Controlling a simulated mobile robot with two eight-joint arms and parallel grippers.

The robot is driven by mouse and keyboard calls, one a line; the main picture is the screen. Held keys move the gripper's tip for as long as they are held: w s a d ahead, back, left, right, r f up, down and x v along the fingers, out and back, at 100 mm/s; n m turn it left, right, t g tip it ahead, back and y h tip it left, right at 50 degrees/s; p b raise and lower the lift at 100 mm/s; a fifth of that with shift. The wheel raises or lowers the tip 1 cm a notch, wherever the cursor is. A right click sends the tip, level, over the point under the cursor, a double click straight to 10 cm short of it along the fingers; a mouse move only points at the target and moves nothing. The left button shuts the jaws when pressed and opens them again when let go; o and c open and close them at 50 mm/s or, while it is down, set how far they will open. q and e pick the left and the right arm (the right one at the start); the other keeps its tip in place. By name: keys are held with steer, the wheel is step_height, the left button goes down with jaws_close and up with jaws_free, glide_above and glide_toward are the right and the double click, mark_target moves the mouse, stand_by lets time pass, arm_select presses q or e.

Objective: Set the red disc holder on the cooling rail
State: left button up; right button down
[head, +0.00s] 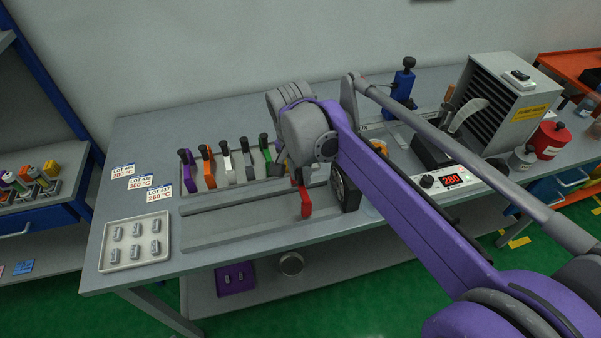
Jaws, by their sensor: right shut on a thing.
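My right gripper (291,172) is over the middle of the bench, shut on the red disc holder (305,203). The holder hangs below the fingers, its red part pointing down. It is over the right part of two long low grey rails (235,227) near the bench front. I cannot tell whether it touches them, or which rail is the cooling rail. Behind the rails stands a row of similar holders: purple (187,170), orange (207,166), white (227,162), grey (247,158) and green (267,154). My wrist hides the area right of the row. My left gripper is not in view.
A tray (105,266) with several small metal pieces lies at the front left. Lot cards (160,193) lie behind it. A heater with a red 260 display (454,179) and a grey louvred box (515,85) stand right. The bench's left back is clear.

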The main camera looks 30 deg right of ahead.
steer(key=shift+f, duration=0.1)
steer(key=shift+f, duration=0.3)
stand_by(0.6)
steer(key=shift+c, duration=0.2)
jaws_free()
stand_by(0.4)
steer(key=shift+r+p, duration=2.6)
steer(key=shift+r, duration=0.95)
steer(key=shift+s+a, duration=0.1)
